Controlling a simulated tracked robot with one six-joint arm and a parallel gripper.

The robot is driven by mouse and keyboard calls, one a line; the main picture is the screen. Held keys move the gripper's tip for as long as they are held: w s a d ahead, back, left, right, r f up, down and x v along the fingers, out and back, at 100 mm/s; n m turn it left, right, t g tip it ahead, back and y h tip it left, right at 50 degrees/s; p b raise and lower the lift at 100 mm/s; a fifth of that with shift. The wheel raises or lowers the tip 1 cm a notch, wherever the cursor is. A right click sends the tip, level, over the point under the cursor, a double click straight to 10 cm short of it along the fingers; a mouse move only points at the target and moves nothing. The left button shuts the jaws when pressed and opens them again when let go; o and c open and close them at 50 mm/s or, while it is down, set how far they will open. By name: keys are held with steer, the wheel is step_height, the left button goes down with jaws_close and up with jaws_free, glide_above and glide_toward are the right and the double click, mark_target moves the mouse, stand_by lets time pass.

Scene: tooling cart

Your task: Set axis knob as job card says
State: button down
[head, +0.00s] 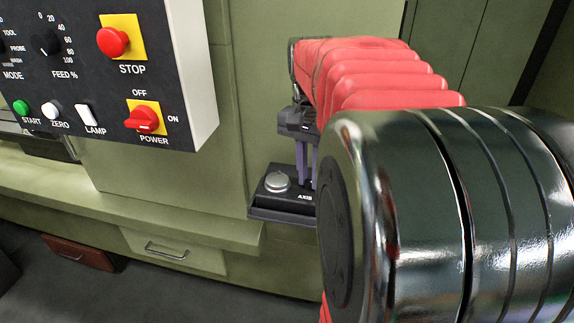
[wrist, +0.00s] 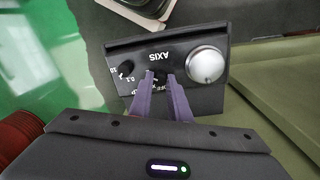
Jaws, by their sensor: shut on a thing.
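The axis knob (wrist: 161,76) is a small dark knob below the AXIS label, which reads upside down in the wrist view. It sits on a black control box (wrist: 118,52), which also shows in the head view (head: 262,202). My gripper (wrist: 161,79) has its two purple fingers shut on the axis knob, one on each side. The fingers also show in the head view (head: 307,174). The fingers hide part of the knob and of its markings, so I cannot tell its setting. No job card is in view.
A silver round dial (wrist: 206,65) and a second small knob (wrist: 126,69) flank the axis knob. In the head view, a control panel (head: 85,70) with a red stop button (head: 112,41) and a power switch (head: 144,119) stands left. My arm blocks the right side.

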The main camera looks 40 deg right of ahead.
steer(key=c, duration=1.7)
jaws_free()
steer(key=shift+o, duration=0.2)
steer(key=shift+r, duration=0.1)
step_height(320, 180, up, 14)
steer(key=shift+w+f, duration=0.2)
steer(key=shift+w, duration=0.1)
steer(key=shift+a, duration=0.2)
steer(key=s+a+f+n+t, duration=0.2)
steer(key=a+f+n, duration=0.5)
steer(key=a, duration=0.5)
steer(key=s+a+f+n+t, duration=0.3)
steer(key=a+f+n, duration=0.4)
steer(key=a+f, duration=0.3)
steer(key=shift+a+f+t, duration=0.15)
steer(key=shift+a+t, duration=0.35)
steer(key=shift+a, duration=0.4)
